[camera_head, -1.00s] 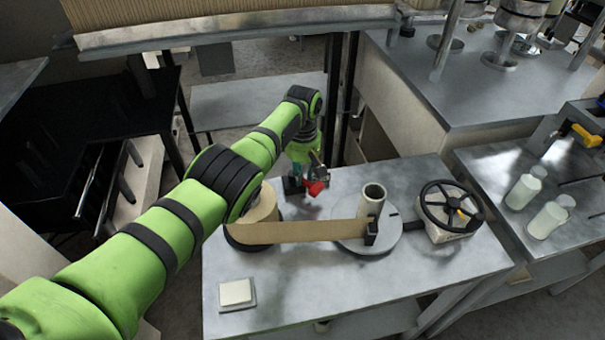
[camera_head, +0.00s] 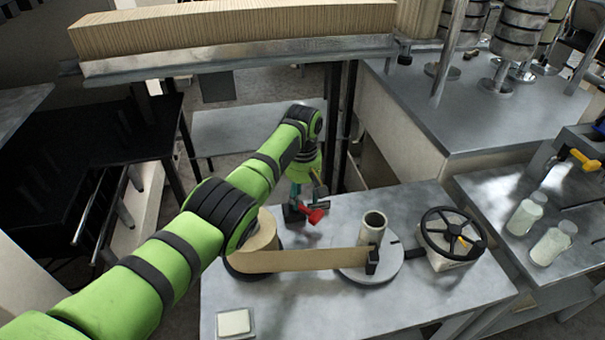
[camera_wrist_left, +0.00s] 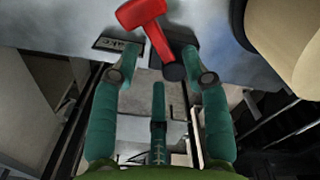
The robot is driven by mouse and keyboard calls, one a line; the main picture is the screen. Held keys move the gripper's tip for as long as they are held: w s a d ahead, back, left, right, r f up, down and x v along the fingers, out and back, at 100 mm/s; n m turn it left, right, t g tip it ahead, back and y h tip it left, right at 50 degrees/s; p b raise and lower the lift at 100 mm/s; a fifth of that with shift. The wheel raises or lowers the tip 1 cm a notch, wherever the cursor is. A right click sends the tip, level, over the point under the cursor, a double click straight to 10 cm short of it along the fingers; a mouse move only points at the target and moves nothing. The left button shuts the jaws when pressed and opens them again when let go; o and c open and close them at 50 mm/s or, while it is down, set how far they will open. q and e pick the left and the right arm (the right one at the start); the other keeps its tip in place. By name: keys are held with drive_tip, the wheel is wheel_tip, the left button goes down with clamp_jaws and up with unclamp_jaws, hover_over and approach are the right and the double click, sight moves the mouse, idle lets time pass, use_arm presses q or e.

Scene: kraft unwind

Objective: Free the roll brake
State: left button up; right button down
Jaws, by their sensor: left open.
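The red brake lever (camera_head: 313,214) stands near the far edge of the metal table, beside the paper roll. In the head view this gripper (camera_head: 305,200) is small and partly hidden.
The kraft paper roll (camera_head: 262,232) stands beside my left arm, its strip (camera_head: 310,261) running to a core tube (camera_head: 374,222) on a round plate. A black handwheel (camera_head: 452,234) is at the right, a white pad (camera_head: 234,323) at the front. The front middle is clear.

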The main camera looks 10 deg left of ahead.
sight(302, 205)
use_arm(q)
wheel_tip(302, 205, up, 10)
idle(0.3)
drive_tip(key=shift+a+f, duration=0.1)
drive_tip(key=shift+f, duration=0.05)
